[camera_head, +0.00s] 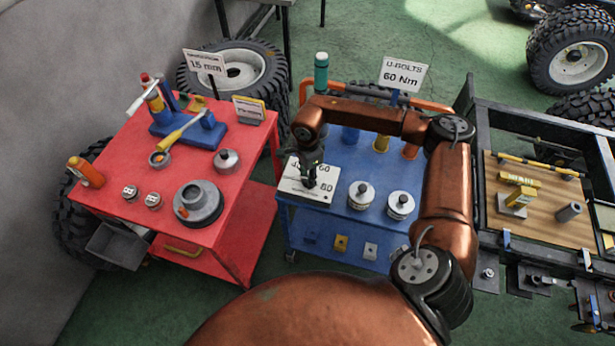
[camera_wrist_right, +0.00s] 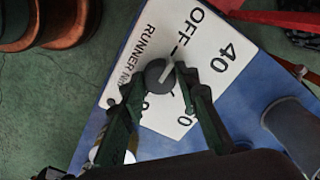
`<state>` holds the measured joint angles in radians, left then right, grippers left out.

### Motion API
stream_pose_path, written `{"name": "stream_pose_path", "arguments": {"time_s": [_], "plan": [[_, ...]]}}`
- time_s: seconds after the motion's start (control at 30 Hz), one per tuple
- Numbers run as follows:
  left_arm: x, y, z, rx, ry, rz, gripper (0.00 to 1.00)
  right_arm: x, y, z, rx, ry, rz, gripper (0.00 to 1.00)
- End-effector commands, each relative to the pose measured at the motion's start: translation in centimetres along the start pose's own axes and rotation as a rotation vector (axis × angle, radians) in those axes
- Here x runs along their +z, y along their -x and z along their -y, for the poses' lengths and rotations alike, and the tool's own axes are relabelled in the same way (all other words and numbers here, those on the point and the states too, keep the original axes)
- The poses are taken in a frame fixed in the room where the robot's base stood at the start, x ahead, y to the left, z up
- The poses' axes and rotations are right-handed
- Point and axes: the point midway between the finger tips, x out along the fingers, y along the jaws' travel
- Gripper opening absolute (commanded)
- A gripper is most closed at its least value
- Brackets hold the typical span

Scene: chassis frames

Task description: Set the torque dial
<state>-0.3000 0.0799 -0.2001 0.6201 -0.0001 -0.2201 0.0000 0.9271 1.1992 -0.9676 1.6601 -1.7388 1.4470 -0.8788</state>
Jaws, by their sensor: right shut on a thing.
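The torque dial (camera_wrist_right: 160,74) is a round dark grey knob with a pale pointer line, on a white panel (camera_wrist_right: 135,62) lettered OFF, 40 and further partly hidden numbers. The pointer slants up and right, roughly toward OFF and 40; its exact setting is hard to tell. My right gripper (camera_wrist_right: 156,77) is shut on the dial, one finger on each side. In the head view the panel (camera_head: 293,188) lies at the blue cart's left front corner, under my right gripper (camera_head: 311,180). A sign (camera_head: 403,76) on the cart reads U-BOLTS 60 Nm. My left gripper is not in view.
A red cart (camera_head: 235,190) with tools stands left. A dark chassis frame (camera_head: 540,125) with a wooden board (camera_head: 540,225) is right.

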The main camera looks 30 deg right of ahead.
Motion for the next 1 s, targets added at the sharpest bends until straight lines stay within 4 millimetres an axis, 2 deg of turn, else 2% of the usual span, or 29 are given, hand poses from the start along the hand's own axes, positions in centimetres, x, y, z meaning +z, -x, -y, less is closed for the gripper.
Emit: {"name": "stream_pose_path", "arguments": {"time_s": [0.17, 0.2, 0.43, 0.77, 0.87, 1.0], "plan": [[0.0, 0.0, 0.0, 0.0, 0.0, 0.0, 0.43, -0.1, 0.1, 0.1, -0.002, 0.0, -0.002, 0.04], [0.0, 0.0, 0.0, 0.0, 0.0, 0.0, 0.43, -0.1, 0.1, 0.1, -0.002, 0.0, -0.002, 0.31], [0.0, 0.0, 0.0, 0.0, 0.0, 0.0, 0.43, -0.1, 0.0, 0.0, -0.001, -0.001, -0.001, 0.47], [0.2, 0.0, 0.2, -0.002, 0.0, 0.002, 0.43, 0.0, 0.4, 0.1, -0.002, -0.001, -0.001, 0.47], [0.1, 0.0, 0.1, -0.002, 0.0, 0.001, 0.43, 0.0, 1.4, 0.1, -0.004, -0.001, -0.001, 0.47], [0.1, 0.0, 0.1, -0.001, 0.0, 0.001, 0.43, -0.1, 4.1, 0.2, -0.006, -0.001, -0.001, 0.47]]}}
